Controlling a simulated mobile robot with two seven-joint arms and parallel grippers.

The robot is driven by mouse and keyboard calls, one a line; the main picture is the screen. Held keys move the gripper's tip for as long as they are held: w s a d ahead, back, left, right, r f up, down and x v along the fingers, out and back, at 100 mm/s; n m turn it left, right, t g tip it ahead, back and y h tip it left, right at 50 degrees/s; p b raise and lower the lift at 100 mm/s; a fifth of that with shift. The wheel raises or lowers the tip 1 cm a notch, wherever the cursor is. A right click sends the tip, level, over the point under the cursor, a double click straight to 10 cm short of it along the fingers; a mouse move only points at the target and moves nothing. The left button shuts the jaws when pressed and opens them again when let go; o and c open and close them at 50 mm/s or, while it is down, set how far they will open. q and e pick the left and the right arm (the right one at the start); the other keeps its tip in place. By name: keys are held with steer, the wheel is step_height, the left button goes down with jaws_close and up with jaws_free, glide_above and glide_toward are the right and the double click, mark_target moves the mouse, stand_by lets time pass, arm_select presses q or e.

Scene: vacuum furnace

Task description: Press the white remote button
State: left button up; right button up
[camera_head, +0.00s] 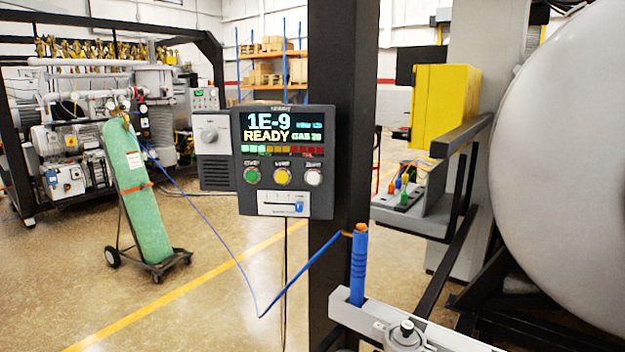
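The white remote button (314,178) is the rightmost of three round buttons on a dark control panel (240,190). A green button (251,175) and a yellow button (282,176) sit to its left. The label above the white button is too small to read surely. The panel's screen (283,128) reads "1E-9" and "READY". The panel is fixed at a black upright post (343,75), and nothing covers the white button. Neither of my grippers is in view.
A blue wand (358,270) with a blue hose stands upright in a grey bar (440,335) at the lower right. A large grey round door (570,150) fills the right side. A green cylinder (140,195) stands on a cart at left. Floor before the panel is mostly clear.

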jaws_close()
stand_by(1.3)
